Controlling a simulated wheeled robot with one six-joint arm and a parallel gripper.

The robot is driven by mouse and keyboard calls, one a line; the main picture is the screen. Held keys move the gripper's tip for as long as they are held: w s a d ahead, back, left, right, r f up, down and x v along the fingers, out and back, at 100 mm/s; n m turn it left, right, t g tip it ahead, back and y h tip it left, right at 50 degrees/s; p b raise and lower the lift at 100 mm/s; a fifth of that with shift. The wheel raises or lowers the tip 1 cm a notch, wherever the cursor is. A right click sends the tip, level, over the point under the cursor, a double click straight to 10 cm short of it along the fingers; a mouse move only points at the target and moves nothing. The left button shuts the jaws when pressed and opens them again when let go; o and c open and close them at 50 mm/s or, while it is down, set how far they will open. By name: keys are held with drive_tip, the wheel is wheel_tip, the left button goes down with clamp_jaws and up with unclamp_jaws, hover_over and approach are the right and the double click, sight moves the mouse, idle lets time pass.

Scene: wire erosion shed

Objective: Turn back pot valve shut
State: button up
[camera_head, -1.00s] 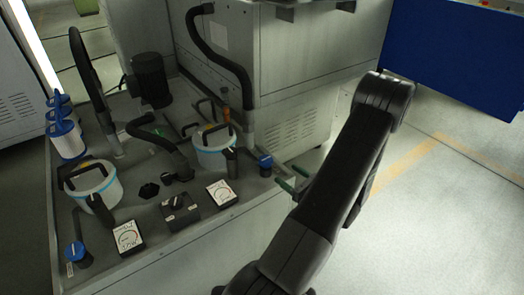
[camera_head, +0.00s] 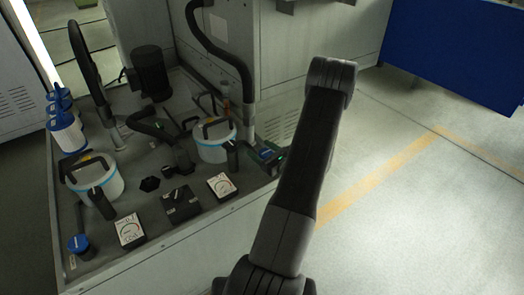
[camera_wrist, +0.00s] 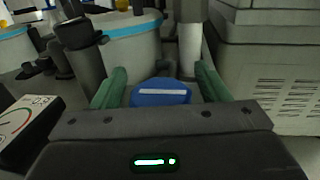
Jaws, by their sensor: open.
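The back pot valve is a blue round knob with a white line across its top, seen in the wrist view (camera_wrist: 161,98). The line lies level in that picture. My gripper (camera_wrist: 163,84) is open, with one green finger on each side of the knob; I cannot tell whether they touch it. In the head view my gripper (camera_head: 272,156) is beside the back pot (camera_head: 216,147), and the knob is mostly hidden there. The back pot is white with a blue band and also shows in the wrist view (camera_wrist: 132,48).
A second pot (camera_head: 97,183) and its blue knob (camera_head: 78,244) stand at the front left. Two white gauges (camera_head: 129,230) (camera_head: 221,186) flank a black switch box (camera_head: 182,206). A grey machine cabinet (camera_wrist: 275,85) rises right of the knob. The floor at right is clear.

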drive_tip(key=c, duration=1)
drive_tip(key=shift+f+m+t+h+b, duration=0.1)
drive_tip(key=shift+m+t+h+b, duration=0.2)
drive_tip(key=shift+h+b, duration=0.15)
drive_tip(key=m+t+h+b, duration=0.1)
drive_tip(key=h+b, duration=0.1)
drive_tip(key=m+t+h+b, duration=0.1)
drive_tip(key=m+h+b, duration=0.1)
drive_tip(key=shift+w+d+f+t, duration=0.15)
drive_tip(key=shift+d+t, duration=0.05)
drive_tip(key=shift+t, duration=0.2)
drive_tip(key=m+h+b, duration=0.1)
drive_tip(key=h, duration=0.1)
drive_tip(key=m+t+h+b, duration=0.1)
drive_tip(key=h+b, duration=0.1)
drive_tip(key=shift+w+d+m, duration=0.1)
drive_tip(key=shift+d+m, duration=0.1)
drive_tip(key=shift+m, duration=0.2)
drive_tip(key=shift+d+r+m+t+h+b, duration=0.1)
drive_tip(key=shift+r+m+t+h+b, duration=0.15)
drive_tip(key=shift+m+h+b, duration=0.35)
drive_tip(key=shift+h, duration=0.25)
